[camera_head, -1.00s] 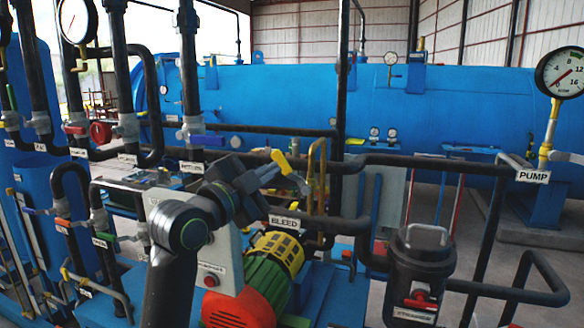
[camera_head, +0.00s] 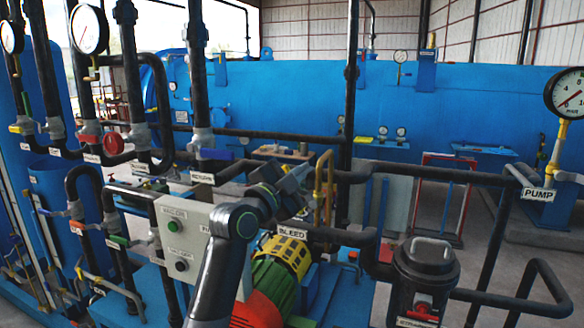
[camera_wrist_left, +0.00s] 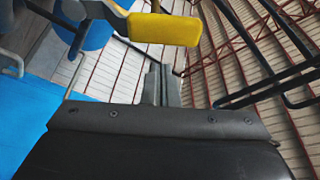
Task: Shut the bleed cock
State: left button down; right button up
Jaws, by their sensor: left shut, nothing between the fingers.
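The white BLEED label (camera_head: 292,232) hangs on a black pipe in the middle of the head view. My left gripper (camera_head: 297,180) is above and just behind it, beside a bent yellow pipe (camera_head: 322,165). In the left wrist view a yellow lever (camera_wrist_left: 165,29), which looks like the bleed cock's handle, lies across the top of the picture. My left gripper's fingers (camera_wrist_left: 158,80) are together and empty, below the lever in that picture. I cannot tell whether they touch it. In the head view the lever is not clearly visible; my gripper probably covers it. My right gripper is not in view.
A grey control box (camera_head: 185,235) stands left of my left arm. A green, red and yellow pump motor (camera_head: 275,275) is below the gripper. A black strainer (camera_head: 425,275) and the PUMP gauge (camera_head: 570,93) are to the right. Black pipes surround the gripper.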

pick_arm(q)
jog(key=shift+w+a+f+p, duration=0.2)
jog(key=shift+a+f, duration=0.1)
jog(key=shift+a, duration=0.25)
jog(key=shift+w+a+f+p, duration=0.15)
jog(key=shift+a+f, duration=0.15)
jog(key=shift+a, duration=0.2)
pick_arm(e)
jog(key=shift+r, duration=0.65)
pick_arm(q)
jog(key=shift+s+d, duration=0.1)
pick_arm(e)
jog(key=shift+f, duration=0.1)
